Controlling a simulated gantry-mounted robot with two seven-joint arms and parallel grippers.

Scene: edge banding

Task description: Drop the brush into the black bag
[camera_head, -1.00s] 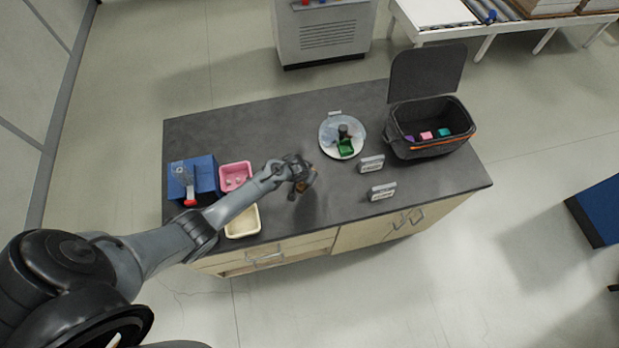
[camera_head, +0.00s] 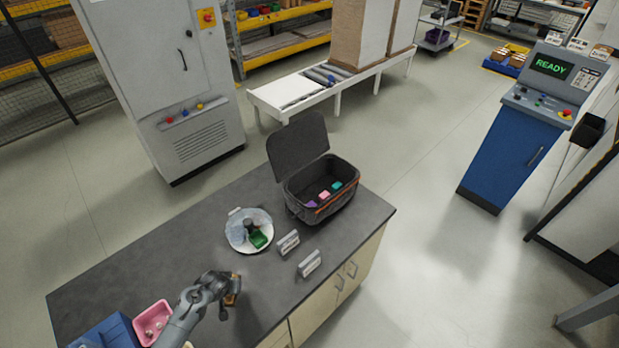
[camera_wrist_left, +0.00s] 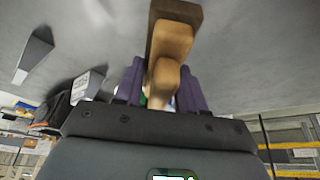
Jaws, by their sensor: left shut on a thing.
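The black bag (camera_head: 299,205) stands open at the far right part of the dark table, its lid flap (camera_head: 298,146) raised. Several small coloured pieces lie inside it. My left gripper (camera_head: 226,287) is above the table, left of and nearer than the bag. It is shut on the brush, whose wooden handle (camera_wrist_left: 170,50) shows between the purple fingers in the left wrist view. The brush (camera_head: 235,291) appears brown at the gripper in the head view, partly hidden. My right gripper is not in view.
A white round container with a clear liner (camera_head: 236,237) holds green and dark items. Two small label stands (camera_head: 309,263) sit before the bag. A pink tray (camera_head: 151,322) and a blue box (camera_head: 106,334) are at the near left. The back left tabletop (camera_head: 150,255) is clear.

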